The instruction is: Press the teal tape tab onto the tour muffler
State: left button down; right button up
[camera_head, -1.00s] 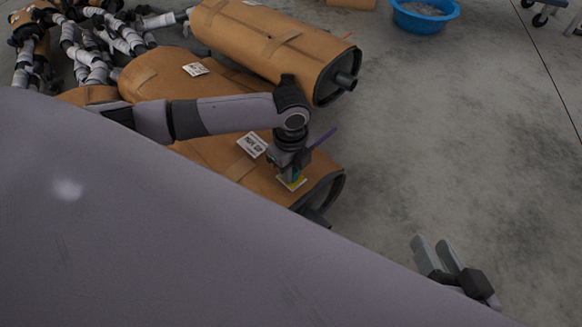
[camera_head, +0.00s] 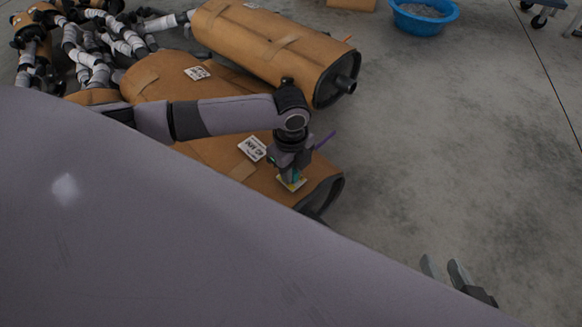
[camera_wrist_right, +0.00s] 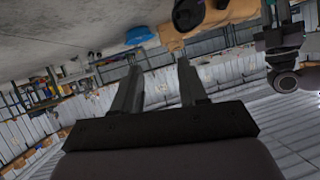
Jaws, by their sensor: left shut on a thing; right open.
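A tan paper-wrapped muffler (camera_head: 222,153) lies on the floor under my left arm, with a white label (camera_head: 252,148) too small to read surely. My left gripper (camera_head: 292,178) points down at its near right end, shut on the small teal tape tab (camera_head: 294,176). A yellowish patch (camera_head: 290,185) lies on the wrap just under the tab. I cannot tell whether the tab touches it. My right gripper (camera_head: 443,269) is open and empty at the lower right, apart from the mufflers; its two fingers stand apart in the right wrist view (camera_wrist_right: 160,70).
Another wrapped muffler (camera_head: 265,45) with a dark end and pipe lies behind. A further labelled wrapped piece (camera_head: 155,78) lies at left, near several grey-white pipes (camera_head: 90,50). A blue basin (camera_head: 425,18) stands at the back. The floor (camera_head: 460,130) at right is clear.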

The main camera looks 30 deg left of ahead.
pick_arm(q)
jog(key=shift+r+p, duration=0.5)
jog(key=shift+r, duration=0.1)
notch_tip(320, 180, up, 2)
jog(key=p, duration=0.3)
jog(key=shift+r, duration=0.25)
jog(key=shift+r+p, duration=0.8)
jog(key=shift+p, duration=0.25)
jog(key=shift+r, duration=0.1)
pick_arm(e)
jog(key=d, duration=0.1)
jog(key=s+d+h, duration=0.1)
jog(key=d, duration=0.1)
jog(key=s+d+h, duration=0.1)
jog(key=shift+d+f+g, duration=0.3)
jog(key=shift+g, duration=0.1)
jog(key=shift+s, duration=0.1)
